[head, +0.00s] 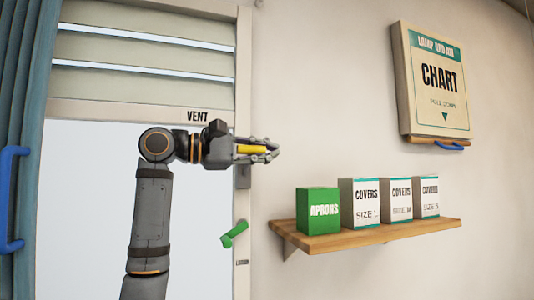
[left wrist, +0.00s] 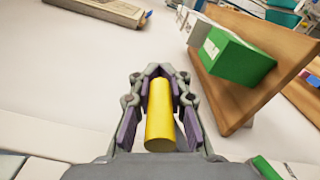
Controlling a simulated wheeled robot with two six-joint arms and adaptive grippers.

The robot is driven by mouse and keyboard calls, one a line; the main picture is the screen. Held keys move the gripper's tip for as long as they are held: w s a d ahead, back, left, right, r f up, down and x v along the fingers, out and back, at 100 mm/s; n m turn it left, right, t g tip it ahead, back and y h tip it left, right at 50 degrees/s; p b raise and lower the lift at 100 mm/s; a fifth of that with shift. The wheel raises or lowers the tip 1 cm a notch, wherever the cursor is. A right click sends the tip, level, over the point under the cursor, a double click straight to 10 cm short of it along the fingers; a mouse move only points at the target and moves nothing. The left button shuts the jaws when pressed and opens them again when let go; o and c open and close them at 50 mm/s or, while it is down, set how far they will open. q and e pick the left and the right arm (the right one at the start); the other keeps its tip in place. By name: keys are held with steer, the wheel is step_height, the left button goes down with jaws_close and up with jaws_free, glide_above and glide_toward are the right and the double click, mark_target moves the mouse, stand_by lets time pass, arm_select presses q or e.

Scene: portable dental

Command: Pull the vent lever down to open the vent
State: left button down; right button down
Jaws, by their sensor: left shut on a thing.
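The vent (head: 145,52) is a set of pale horizontal slats at the upper left of the head view, with bright gaps between them and a VENT label below. My left gripper (head: 270,150) is at the right edge of the window frame, just right of and below the label. It is shut on the yellow lever handle (head: 251,149). In the left wrist view the yellow handle (left wrist: 159,118) lies between the fingers of my left gripper (left wrist: 158,76). The gripper hides the lever's mount. My right gripper is not in view.
A green handle (head: 234,234) sits lower on the frame. A wooden shelf (head: 370,234) with a green box (head: 318,209) and several white boxes is to the right. A chart (head: 436,82) hangs above. A blue curtain (head: 22,80) is at far left.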

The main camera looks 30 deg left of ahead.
arm_select(q)
step_height(320, 180, down, 9)
steer(key=d+m+b, duration=0.1)
steer(key=m+b, duration=0.5)
steer(key=m, duration=0.5)
steer(key=shift+s+r, duration=0.2)
steer(key=shift+s, duration=0.2)
steer(key=shift+f, duration=0.15)
steer(key=c, duration=1.7)
jaws_free()
steer(key=o, duration=0.4)
steer(key=shift+s+a, duration=0.2)
steer(key=shift+s, duration=0.05)
steer(key=shift+o, duration=0.2)
steer(key=shift+w+d, duration=0.1)
